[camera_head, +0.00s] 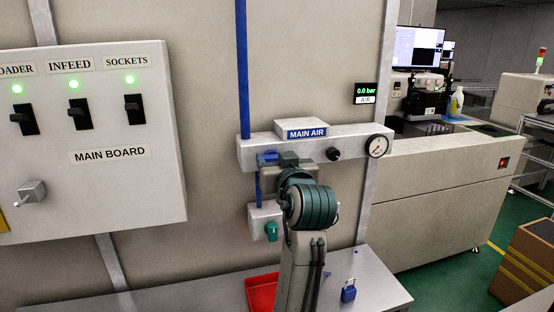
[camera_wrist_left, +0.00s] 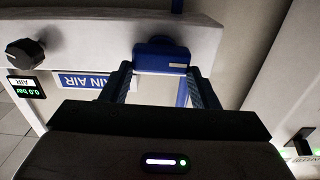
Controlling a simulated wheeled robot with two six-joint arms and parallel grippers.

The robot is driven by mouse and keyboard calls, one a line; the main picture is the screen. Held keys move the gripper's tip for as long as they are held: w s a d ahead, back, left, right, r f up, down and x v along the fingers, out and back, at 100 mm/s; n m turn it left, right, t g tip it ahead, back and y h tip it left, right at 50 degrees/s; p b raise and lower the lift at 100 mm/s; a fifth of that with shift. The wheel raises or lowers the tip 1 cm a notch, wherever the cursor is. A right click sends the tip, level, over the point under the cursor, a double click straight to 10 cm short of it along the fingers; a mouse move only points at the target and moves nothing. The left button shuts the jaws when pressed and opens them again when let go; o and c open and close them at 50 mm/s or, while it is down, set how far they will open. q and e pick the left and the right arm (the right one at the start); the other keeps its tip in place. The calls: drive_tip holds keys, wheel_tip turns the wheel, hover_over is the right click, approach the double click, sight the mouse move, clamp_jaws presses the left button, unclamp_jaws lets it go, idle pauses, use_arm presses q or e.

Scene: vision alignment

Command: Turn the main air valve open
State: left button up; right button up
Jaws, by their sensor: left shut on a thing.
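The main air unit is a pale bar (camera_head: 225,152) on the wall with a blue "MAIN AIR" label (camera_head: 307,134). Its blue valve handle (camera_head: 266,157) is at the bar's left end, partly hidden by my gripper. My left gripper (camera_head: 277,161) is shut on this handle. In the left wrist view the handle (camera_wrist_left: 161,54) sits between the two fingers of the left gripper (camera_wrist_left: 162,75). A display (camera_head: 366,88) reads 0.0 bar. A round gauge (camera_head: 377,146) is at the bar's right end. My right gripper is out of view.
A black knob (camera_head: 333,154) is on the bar. A small box with a teal handle (camera_head: 271,231) hangs below. A red tray (camera_head: 261,291) and a blue padlock (camera_head: 348,291) are on the bench (camera_head: 384,289). The main board (camera_head: 95,195) is at left.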

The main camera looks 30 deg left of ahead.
use_arm(q)
drive_tip(key=shift+r+m+p, duration=0.1)
drive_tip(key=shift+m+p, duration=0.3)
drive_tip(key=shift+p, duration=0.05)
drive_tip(key=shift+w+m+p, duration=0.1)
drive_tip(key=shift+m+p, duration=0.3)
drive_tip(key=m+p, duration=0.3)
drive_tip(key=shift+w+d, duration=0.1)
drive_tip(key=shift+d, duration=0.05)
drive_tip(key=m+p, duration=0.8)
drive_tip(key=f+m+p, duration=0.1)
drive_tip(key=m+p, duration=0.4)
drive_tip(key=shift+w+d, duration=0.2)
drive_tip(key=shift+w, duration=0.1)
